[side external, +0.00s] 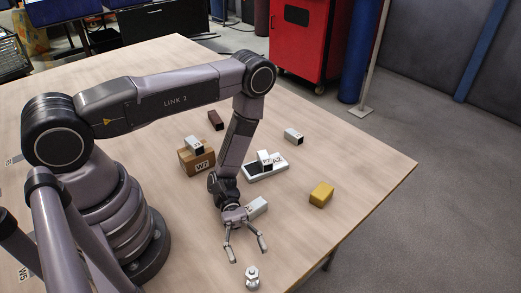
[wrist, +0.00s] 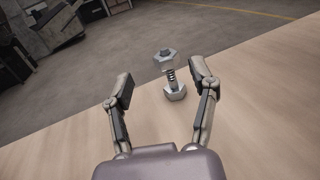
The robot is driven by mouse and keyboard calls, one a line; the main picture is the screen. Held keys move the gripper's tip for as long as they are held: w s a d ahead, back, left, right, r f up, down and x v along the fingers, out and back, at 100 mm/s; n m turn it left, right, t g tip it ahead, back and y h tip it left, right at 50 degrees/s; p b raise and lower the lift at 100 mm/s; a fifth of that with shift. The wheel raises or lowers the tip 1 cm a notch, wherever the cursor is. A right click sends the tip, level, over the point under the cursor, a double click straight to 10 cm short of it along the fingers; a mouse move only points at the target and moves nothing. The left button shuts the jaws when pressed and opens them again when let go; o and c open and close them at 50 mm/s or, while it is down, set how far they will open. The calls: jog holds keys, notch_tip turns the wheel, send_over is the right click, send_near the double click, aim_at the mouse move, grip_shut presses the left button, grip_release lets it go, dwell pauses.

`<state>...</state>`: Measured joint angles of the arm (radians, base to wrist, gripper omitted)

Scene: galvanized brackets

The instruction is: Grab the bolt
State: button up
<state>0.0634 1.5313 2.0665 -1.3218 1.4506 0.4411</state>
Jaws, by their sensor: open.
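The bolt (side external: 252,278) stands upright on the wooden table near the bottom edge of the side external view. It is silver, with a hex piece at its top and another at its base. In the wrist view the bolt (wrist: 169,76) shows its threaded shank and lies beyond the fingertips, a little right of the middle between them. My gripper (side external: 246,254) is open and empty, its two fingers spread toward the bolt without touching it. In the wrist view my gripper (wrist: 160,90) has one finger on each side.
Behind my gripper are a pale bracket (side external: 257,206), a yellow block (side external: 321,194), a white tray (side external: 280,171) with a bracket on it, and a brown block (side external: 190,165) with a bracket on top. The wooden table (side external: 371,170) is bare at right. Its edge lies close beyond the bolt.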

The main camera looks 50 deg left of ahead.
aim_at(252, 271)
jog(key=x, duration=0.5)
jog(key=shift+s+f, duration=0.1)
jog(key=shift+s, duration=0.3)
jog(key=shift+c, duration=0.2)
grip_shut()
